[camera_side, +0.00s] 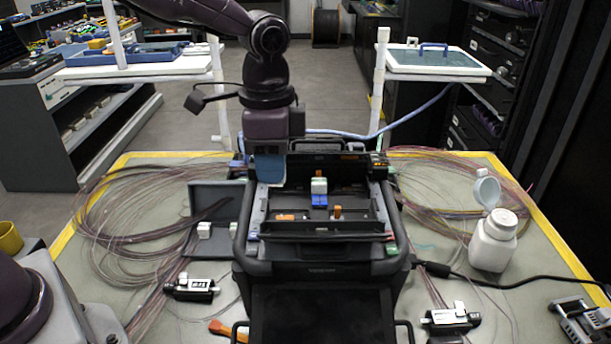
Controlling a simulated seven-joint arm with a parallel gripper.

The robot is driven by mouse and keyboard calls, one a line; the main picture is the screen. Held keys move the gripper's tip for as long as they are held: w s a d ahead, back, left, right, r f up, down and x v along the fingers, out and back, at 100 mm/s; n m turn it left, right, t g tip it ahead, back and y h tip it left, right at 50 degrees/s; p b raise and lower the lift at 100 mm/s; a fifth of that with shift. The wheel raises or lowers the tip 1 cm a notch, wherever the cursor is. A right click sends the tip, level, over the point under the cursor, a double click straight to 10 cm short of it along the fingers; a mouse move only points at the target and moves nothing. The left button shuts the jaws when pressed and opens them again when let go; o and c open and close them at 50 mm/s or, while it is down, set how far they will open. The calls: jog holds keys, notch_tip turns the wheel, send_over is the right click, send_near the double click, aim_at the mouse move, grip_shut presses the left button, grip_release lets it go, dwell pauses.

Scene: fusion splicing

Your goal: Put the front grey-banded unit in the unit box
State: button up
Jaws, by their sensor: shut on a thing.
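My gripper (268,178) points down over the back left part of the black splicing machine (320,262). Its blue lower part hangs beside the machine's inner left wall. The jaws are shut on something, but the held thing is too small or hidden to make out. I cannot pick out a grey-banded unit for certain. Two small black-and-white devices lie on the mat, one at front left (192,288) and one at front right (450,319).
Thin fibre coils spread at left (130,205) and right (440,180). A white bottle (493,240) with its lid open stands at right. A black cable (500,278) crosses the right mat. A metal tool (580,322) sits at the front right corner. Shelves stand behind.

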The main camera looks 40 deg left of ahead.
jog(key=s+a+r, duration=0.2)
jog(key=s+r, duration=0.1)
jog(key=s, duration=0.2)
jog(key=s+a+f+n, duration=1.1)
jog(key=f+n, duration=0.4)
jog(key=n, duration=0.3)
send_over(231, 250)
jog(key=f, duration=0.9)
jog(key=shift+s, duration=0.35)
jog(key=shift+w+f, duration=0.2)
jog(key=shift+f, duration=0.1)
jog(key=shift+w+f, duration=0.15)
jog(key=shift+f, duration=1.5)
